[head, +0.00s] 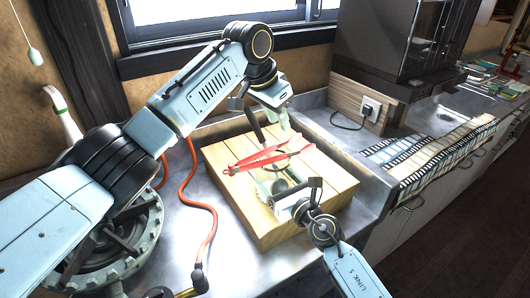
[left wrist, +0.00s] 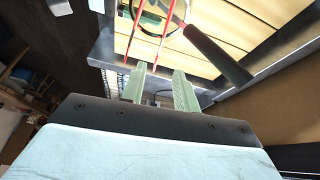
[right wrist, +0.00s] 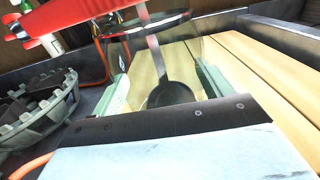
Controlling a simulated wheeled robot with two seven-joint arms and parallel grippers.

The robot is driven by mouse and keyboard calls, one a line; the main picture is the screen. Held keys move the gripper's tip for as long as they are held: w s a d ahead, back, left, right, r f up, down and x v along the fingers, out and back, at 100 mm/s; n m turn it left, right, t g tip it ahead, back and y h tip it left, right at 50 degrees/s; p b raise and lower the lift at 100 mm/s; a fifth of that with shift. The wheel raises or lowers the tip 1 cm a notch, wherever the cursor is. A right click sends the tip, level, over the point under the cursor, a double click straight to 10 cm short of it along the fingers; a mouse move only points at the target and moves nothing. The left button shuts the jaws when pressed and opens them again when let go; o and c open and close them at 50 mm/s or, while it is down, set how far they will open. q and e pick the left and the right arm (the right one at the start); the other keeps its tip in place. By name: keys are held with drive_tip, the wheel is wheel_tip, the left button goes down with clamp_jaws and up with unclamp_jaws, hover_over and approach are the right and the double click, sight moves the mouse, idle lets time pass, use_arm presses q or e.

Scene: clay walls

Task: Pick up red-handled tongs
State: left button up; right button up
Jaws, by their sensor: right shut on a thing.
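The red-handled tongs (head: 258,160) lie across the slatted wooden top, their two red arms spread in a narrow V. They show in the left wrist view (left wrist: 168,32) beyond the fingertips and large at the upper left in the right wrist view (right wrist: 70,16). My left gripper (head: 284,118) is open above the far side of the wood; its fingers (left wrist: 160,80) are apart with nothing seen between them. The exact contact is unclear.
The wooden top (head: 228,150) stands on a grey counter. An orange hose (head: 190,190) runs at left. A socket block (head: 358,103) and striped cloth (head: 435,155) are at right.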

sight(269, 152)
use_arm(q)
drive_tip(key=shift+d+x, duration=0.15)
drive_tip(key=shift+x, duration=1.65)
drive_tip(key=shift+d+x, duration=0.15)
drive_tip(key=shift+x, duration=1.65)
drive_tip(key=shift+w+r, duration=0.15)
drive_tip(key=shift+r, duration=0.05)
drive_tip(key=shift+c, duration=0.3)
clamp_jaws()
